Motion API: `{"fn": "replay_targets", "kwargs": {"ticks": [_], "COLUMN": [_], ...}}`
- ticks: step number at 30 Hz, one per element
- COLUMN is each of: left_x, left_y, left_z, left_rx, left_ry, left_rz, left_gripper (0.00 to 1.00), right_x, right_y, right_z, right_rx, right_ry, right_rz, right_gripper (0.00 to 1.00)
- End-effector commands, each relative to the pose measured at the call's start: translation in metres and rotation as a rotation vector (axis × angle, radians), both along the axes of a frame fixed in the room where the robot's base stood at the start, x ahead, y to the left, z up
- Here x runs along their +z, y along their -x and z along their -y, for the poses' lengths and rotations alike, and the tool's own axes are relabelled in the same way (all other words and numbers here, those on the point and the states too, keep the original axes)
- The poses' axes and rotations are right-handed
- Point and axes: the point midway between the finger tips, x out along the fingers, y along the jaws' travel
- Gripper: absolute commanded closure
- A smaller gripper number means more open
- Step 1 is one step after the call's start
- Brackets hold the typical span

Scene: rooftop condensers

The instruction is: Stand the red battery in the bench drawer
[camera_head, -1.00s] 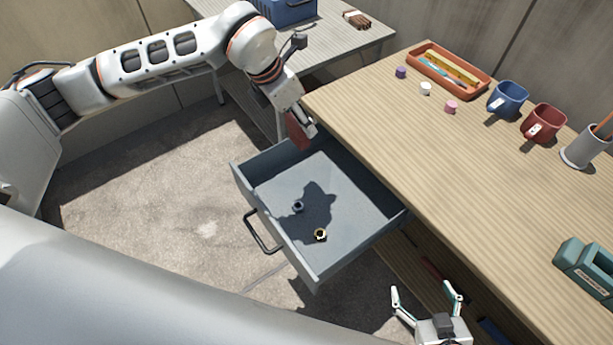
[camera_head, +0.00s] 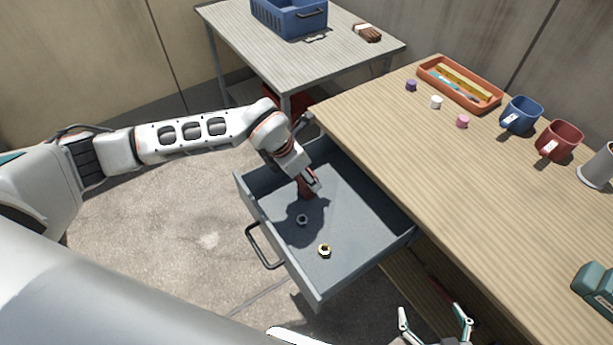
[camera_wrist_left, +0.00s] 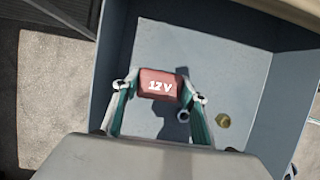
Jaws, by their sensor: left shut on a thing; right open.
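The red battery (camera_head: 304,190) is held upright in my left gripper (camera_head: 310,182), which is shut on it. They are inside or just above the far part of the open grey bench drawer (camera_head: 360,212). In the left wrist view the battery (camera_wrist_left: 158,84) shows its end marked "12 V" between the two fingers, with the drawer floor (camera_wrist_left: 215,55) below. I cannot tell whether its lower end touches the floor. My right gripper (camera_head: 434,318) is open and empty at the bottom right, near the bench front.
The drawer handle (camera_head: 262,248) sticks out in front. The bench top (camera_head: 440,170) holds mugs, an orange tray and small pegs. The drawer's right part is clear.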

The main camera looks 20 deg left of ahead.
Motion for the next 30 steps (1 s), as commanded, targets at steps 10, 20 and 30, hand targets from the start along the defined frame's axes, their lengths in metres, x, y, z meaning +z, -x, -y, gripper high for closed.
{"fn": "replay_targets", "kwargs": {"ticks": [10, 20, 30], "left_x": [-0.006, -0.009, 0.005], "left_y": [-0.001, 0.000, 0.002], "left_z": [0.000, 0.000, -0.003], "left_rx": [0.000, 0.000, 0.001], "left_ry": [0.001, 0.000, 0.000], "left_rz": [0.002, 0.000, 0.003], "left_gripper": [1.00, 0.41, 0.41], "right_x": [-0.002, -0.005, -0.002], "right_y": [0.003, 0.006, 0.004], "right_z": [0.001, 0.001, 0.001], "right_rx": [0.000, 0.000, -0.001], "right_ry": [0.003, 0.004, 0.003], "right_rz": [-0.004, -0.013, -0.010], "right_gripper": [0.18, 0.18, 0.18]}}
